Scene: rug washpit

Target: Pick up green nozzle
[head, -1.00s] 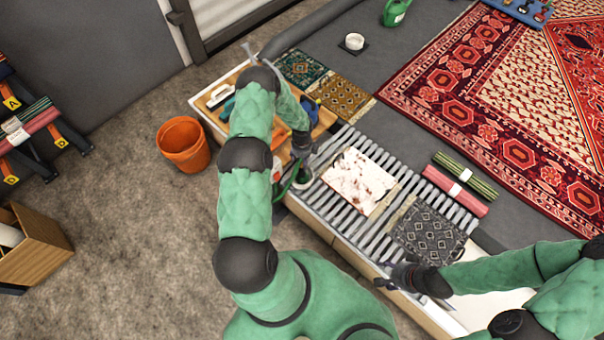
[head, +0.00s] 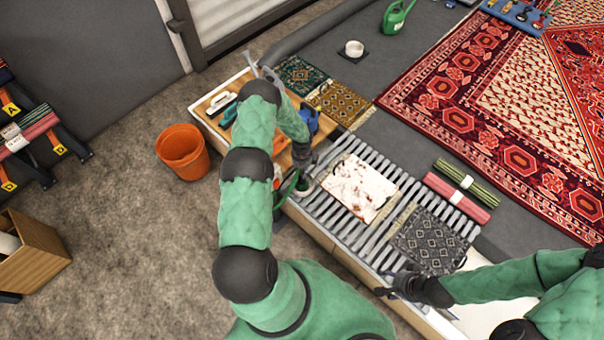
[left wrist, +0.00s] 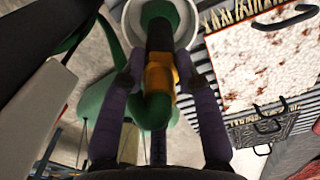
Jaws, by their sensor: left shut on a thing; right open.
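The green nozzle (left wrist: 157,37) has a yellow band and a dark section. In the left wrist view it lies between the fingers of my left gripper (left wrist: 160,72), which is shut on it around the yellow band. Its top end lies over a white round cup (left wrist: 128,22); I cannot tell whether they touch. A green hose curves off to the left. In the head view my left gripper (head: 301,176) is by the left end of the slatted rack and mostly hides the nozzle. My right gripper (head: 386,285) is open and empty near the rack's front edge.
A stained white rug sample (head: 357,187) and a dark patterned mat (head: 430,239) lie on the slatted rack (head: 330,211). A wooden tray (head: 217,97) with tools is behind my left arm. An orange bucket (head: 183,152) stands on the floor at left.

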